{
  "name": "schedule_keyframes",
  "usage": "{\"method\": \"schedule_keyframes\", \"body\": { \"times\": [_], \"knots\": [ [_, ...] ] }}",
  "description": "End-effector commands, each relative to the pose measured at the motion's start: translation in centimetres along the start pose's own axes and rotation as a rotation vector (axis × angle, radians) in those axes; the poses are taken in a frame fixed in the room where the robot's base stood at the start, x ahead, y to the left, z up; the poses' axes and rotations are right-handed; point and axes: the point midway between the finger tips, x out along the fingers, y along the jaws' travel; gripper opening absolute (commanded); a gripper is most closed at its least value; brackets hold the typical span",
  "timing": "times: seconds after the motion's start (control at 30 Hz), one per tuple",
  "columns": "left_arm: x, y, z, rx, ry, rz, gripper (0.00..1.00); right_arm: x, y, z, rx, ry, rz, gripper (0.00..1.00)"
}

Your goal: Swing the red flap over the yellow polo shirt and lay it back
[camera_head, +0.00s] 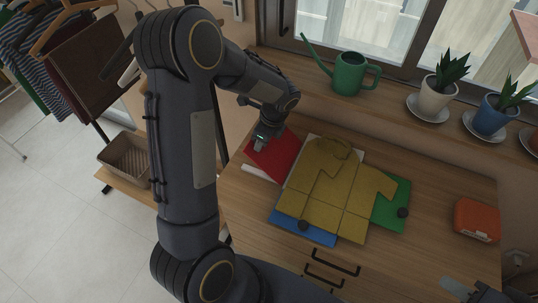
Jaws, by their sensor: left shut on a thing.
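The yellow polo shirt (325,190) lies spread over a folding board on the wooden table, its collar toward the window. The red flap (276,157) is on the left of the shirt, not over it; a pale strip shows below its lower left edge. My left gripper (262,147) is shut on the red flap at its outer left side; the fingertips are small and partly hidden. The green flap (389,207) shows on the right and the blue flap (308,232) at the near side, both partly under the shirt. My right gripper (468,292) is at the bottom right corner, partly cut off, away from the board.
An orange-red case (477,220) lies on the table at the right. A green watering can (348,74) and potted plants (437,97) stand on the sill behind. A clothes rack and a wicker basket (126,158) are at the left.

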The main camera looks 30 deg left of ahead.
Motion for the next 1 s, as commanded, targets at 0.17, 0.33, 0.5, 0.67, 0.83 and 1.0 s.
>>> {"method": "schedule_keyframes", "body": {
  "times": [0.17,0.33,0.5,0.67,0.83,1.0],
  "knots": [
    [-0.1,-0.1,0.1,-0.001,-0.002,-0.001,0.21,0.0,0.0,0.0,0.0,0.0,0.0,0.36],
    [1.3,0.0,0.9,-0.005,0.027,0.001,0.21,0.2,0.1,0.1,0.0,0.0,0.0,0.36],
    [3.0,0.0,1.9,-0.004,0.074,0.001,0.21,0.4,0.2,0.2,0.0,0.0,0.0,0.36],
    [3.5,0.0,2.1,-0.001,0.089,0.0,0.21,0.4,0.2,0.2,0.0,0.0,0.0,0.36],
    [3.4,0.0,2.1,-0.001,0.089,-0.001,0.21,0.4,0.2,0.2,0.0,0.0,0.0,0.36],
    [4.5,0.0,2.4,-0.004,0.11,0.002,0.21,0.7,0.3,0.3,0.0,0.0,0.0,0.36]
  ]
}}
